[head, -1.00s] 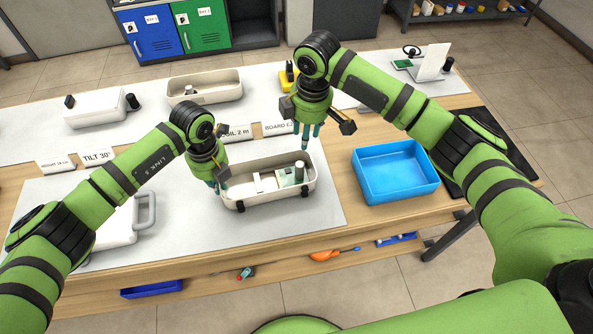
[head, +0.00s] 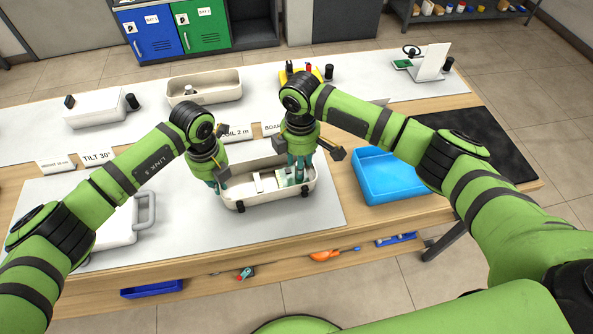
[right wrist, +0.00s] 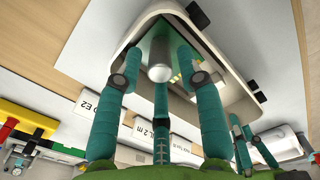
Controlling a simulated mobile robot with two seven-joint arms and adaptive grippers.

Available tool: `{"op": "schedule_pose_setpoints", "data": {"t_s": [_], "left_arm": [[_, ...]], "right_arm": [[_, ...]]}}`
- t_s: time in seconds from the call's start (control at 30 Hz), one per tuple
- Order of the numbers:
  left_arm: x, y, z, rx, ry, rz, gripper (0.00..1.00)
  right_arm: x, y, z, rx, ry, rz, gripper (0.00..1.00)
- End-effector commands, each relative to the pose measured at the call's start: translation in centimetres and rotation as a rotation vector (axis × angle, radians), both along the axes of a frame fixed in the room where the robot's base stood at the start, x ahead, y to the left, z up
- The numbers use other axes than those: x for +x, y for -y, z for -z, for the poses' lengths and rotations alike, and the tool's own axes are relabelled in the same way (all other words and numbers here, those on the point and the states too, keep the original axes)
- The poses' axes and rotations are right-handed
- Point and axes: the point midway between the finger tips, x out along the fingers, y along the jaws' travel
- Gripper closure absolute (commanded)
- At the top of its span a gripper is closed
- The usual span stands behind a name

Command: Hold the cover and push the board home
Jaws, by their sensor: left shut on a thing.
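The cover (head: 268,199) is an open cream tray-like shell on the near white mat, also seen in the right wrist view (right wrist: 112,50). Inside its right half sits the green board (head: 283,179) with a grey cylinder on it; the cylinder (right wrist: 159,58) shows in the right wrist view. My left gripper (head: 218,188) is shut on the cover's left end wall. My right gripper (head: 299,172) points down into the cover's right end. Its fingers are spread around the cylinder, with visible gaps. How far the board is seated is hidden.
A blue bin (head: 390,178) stands right of the cover. A white case with a handle (head: 146,210) lies at left, partly behind my left arm. Small label signs (head: 98,157) stand behind the work area. Another cream tray (head: 228,85) is at the back.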

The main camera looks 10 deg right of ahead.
Motion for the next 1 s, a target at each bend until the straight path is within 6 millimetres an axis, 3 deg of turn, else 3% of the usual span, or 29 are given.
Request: {"op": "schedule_pose_setpoints", "data": {"t_s": [0.23, 0.33, 0.63, 1.0], "left_arm": [[0.0, 0.0, -0.1, -0.001, 0.001, 0.000, 1.00], [0.0, 0.0, -0.1, -0.001, 0.001, 0.000, 1.00], [0.0, 0.0, -0.1, -0.002, 0.001, 0.000, 1.00], [0.0, 0.2, -0.1, -0.005, 0.001, 0.002, 1.00]], "right_arm": [[0.0, 0.0, 0.1, 0.000, 0.001, 0.000, 0.62], [0.0, 0.0, 0.0, 0.000, 0.001, 0.000, 1.00], [0.0, -0.2, 0.0, 0.001, 0.001, -0.001, 1.00], [-0.1, -2.1, 0.0, 0.004, 0.002, -0.003, 1.00]]}}
